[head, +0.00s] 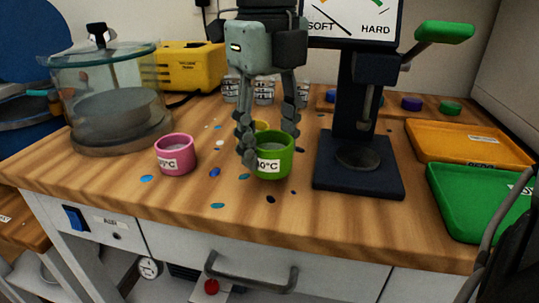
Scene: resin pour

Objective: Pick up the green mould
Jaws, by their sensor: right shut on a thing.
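The green mould (284,165) is a small round cup with a white temperature label, near the middle of the wooden table. My right gripper (267,145) reaches down from above and is shut on it. One finger lies along the mould's left side and the other is at its far right rim. The mould looks upright; I cannot tell whether it touches the table. My left gripper is not in view.
A pink mould (176,160) stands to the left, near a glass chamber (103,90). A dark hardness tester (360,180) stands close on the right. Orange (460,141) and green (480,203) trays lie farther right.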

